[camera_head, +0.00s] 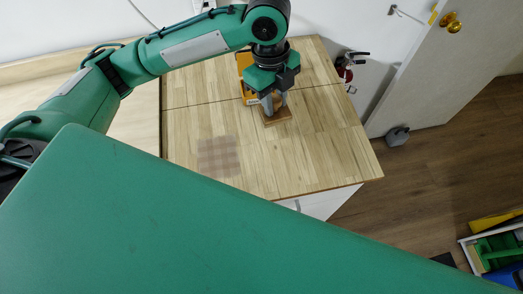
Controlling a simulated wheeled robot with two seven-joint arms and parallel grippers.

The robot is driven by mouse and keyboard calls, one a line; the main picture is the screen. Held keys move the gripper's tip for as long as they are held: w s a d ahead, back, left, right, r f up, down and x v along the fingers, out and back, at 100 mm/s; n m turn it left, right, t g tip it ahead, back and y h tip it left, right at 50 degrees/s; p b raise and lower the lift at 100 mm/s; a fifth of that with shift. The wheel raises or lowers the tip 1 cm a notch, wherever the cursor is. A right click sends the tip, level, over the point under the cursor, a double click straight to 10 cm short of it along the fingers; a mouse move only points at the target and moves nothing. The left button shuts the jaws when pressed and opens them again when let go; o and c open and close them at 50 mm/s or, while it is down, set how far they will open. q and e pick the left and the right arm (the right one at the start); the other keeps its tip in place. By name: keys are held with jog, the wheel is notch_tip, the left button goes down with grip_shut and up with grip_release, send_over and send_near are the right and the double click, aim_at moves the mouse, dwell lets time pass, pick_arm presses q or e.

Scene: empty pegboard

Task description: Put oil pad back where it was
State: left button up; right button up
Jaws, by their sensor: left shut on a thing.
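My left gripper (272,104) points down over the back middle of the wooden table. It is shut on a small flat brown piece (278,119), which shows at its fingertips and looks like the oil pad. I cannot tell whether this piece touches the table top or is just above it. A faint checked brownish square (218,157) lies flat on the table, in front and to the left of the gripper. My right gripper is not in view.
The wooden table (325,150) is mostly bare around the gripper. An orange object (244,64) stands just behind the gripper, partly hidden by it. A fire extinguisher (346,70) is beyond the right edge. A bin with coloured things (495,250) is on the floor at lower right.

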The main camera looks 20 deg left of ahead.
pick_arm(q)
jog(key=shift+s+m, duration=0.5)
jog(key=shift+s+f, duration=0.15)
jog(key=shift+f, duration=0.05)
jog(key=f+p, duration=0.1)
jog(key=f, duration=0.6)
jog(key=f+p, duration=0.2)
jog(key=f, duration=0.6)
jog(key=shift+d+f, duration=0.2)
jog(key=shift+f, duration=0.1)
notch_tip(320, 180, down, 3)
jog(key=shift+f+p, duration=0.2)
jog(key=shift+p, duration=0.35)
jog(key=shift+f, duration=0.25)
jog(key=o, duration=0.9)
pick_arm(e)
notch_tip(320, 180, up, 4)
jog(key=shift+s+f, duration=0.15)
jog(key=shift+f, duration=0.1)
